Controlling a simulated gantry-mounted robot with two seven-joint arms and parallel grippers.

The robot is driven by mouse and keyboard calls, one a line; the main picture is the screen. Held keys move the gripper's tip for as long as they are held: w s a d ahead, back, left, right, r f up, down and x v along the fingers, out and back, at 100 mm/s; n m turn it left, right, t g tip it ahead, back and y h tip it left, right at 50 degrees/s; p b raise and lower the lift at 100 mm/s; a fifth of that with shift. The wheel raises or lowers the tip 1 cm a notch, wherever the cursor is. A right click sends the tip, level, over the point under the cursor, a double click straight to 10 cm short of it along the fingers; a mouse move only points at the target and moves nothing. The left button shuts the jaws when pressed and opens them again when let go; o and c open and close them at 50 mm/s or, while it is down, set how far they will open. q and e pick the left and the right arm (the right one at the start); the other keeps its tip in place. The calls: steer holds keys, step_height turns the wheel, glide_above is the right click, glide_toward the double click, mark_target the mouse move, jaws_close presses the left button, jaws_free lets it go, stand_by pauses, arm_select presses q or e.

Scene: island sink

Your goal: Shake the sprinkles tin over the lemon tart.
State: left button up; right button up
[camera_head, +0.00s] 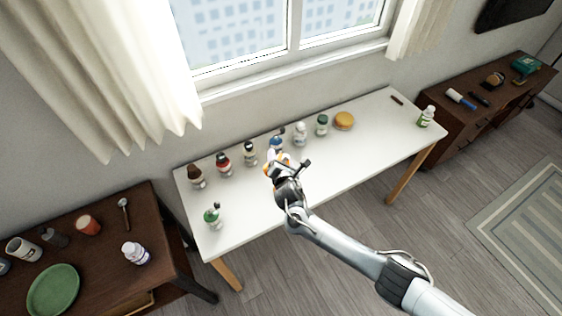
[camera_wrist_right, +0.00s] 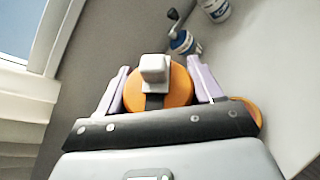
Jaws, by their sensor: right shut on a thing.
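My right gripper (camera_head: 278,167) is over the middle of the white table, shut on an orange, round-ended thing that I take for the sprinkles tin. In the right wrist view the tin (camera_wrist_right: 179,84) sits between the two pale fingers, with a pale block and a dark strip in front of it. Another orange rounded edge (camera_wrist_right: 252,108) shows past the gripper there, mostly hidden; it may be the lemon tart, but I cannot tell. A round yellow-orange thing (camera_head: 344,120) lies on the table to the right of the gripper. My left gripper is not in view.
The white table (camera_head: 365,152) carries a back row of bottles, including a red one (camera_head: 223,164) and a green-topped one (camera_head: 322,125). A blue crank-topped one (camera_wrist_right: 182,42) stands close to the gripper. A green-topped bottle (camera_head: 212,217) is front left. The table's right half is mostly clear.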

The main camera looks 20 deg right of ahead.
steer(key=shift+w+a+f+m+t+y+b, duration=0.15)
steer(key=shift+f+m+t+y+b, duration=0.9)
steer(key=shift+b, duration=3.05)
steer(key=shift+a+f+m+t+h+b, duration=0.3)
steer(key=shift+f+m+b, duration=1.7)
steer(key=shift+b, duration=2.1)
steer(key=shift+w+a+f+m+t+y+b, duration=0.1)
steer(key=shift+f+m+t+y+b, duration=0.65)
steer(key=shift+b, duration=3.35)
steer(key=m+b, duration=0.1)
steer(key=m, duration=0.1)
steer(key=f+m+h, duration=0.1)
steer(key=m, duration=0.1)
steer(key=shift+d+f+t+b, duration=0.1)
steer(key=shift+t+b, duration=0.25)
steer(key=shift+t, duration=0.05)
steer(key=shift+m+h+b, duration=0.3)
steer(key=shift+m+b, duration=0.05)
steer(key=shift+m, duration=0.25)
